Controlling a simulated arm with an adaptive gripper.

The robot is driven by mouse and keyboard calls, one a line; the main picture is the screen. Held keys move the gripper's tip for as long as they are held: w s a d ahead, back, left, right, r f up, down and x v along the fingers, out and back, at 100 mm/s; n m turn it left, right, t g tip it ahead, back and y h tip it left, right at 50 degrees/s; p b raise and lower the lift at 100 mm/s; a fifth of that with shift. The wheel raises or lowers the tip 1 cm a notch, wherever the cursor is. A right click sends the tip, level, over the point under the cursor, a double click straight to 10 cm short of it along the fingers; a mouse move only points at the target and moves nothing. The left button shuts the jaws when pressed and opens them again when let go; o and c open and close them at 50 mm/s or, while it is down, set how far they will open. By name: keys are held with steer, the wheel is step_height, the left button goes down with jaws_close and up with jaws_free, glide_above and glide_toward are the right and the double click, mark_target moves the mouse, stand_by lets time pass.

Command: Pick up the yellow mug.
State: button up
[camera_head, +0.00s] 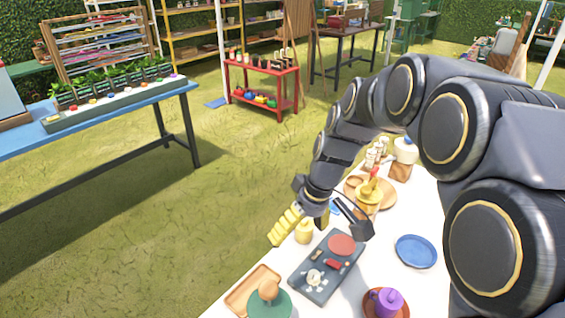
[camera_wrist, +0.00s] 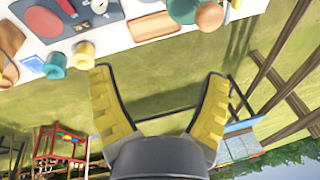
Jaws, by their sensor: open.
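A small pale-yellow mug (camera_head: 304,232) stands on the white table near its left edge, partly behind my gripper in the head view. It also shows in the wrist view (camera_wrist: 84,57), left of the space between my fingers and beside a teal mug (camera_wrist: 56,66). I cannot make out its handle. My gripper (camera_head: 320,236) is open, with its yellow-padded fingers spread wide. In the wrist view my gripper (camera_wrist: 158,78) has only grass between its fingers, and the mug is apart from them.
A dark board with a red disc (camera_head: 326,266) lies near the mug. Open grass lies left of the table.

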steer(key=w+d+f+n+t, duration=0.1)
steer(key=w+f, duration=0.2)
steer(key=w, duration=0.3)
steer(key=w+d+f+n, duration=0.1)
steer(key=w+f, duration=0.3)
steer(key=w, duration=0.1)
steer(key=n+t, duration=0.2)
glide_toward(305, 219)
steer(key=x, duration=0.5)
steer(key=shift+s+d+f, duration=0.15)
steer(key=shift+d+f, duration=0.1)
steer(key=shift+f, duration=0.1)
steer(key=shift+x, duration=1.2)
steer(key=shift+a+x, duration=0.2)
steer(key=shift+x, duration=1.1)
steer(key=shift+a+x, duration=0.25)
steer(key=shift+x, duration=1.05)
steer(key=shift+r, duration=0.15)
steer(key=c, duration=1)
steer(key=shift+o, duration=0.2)
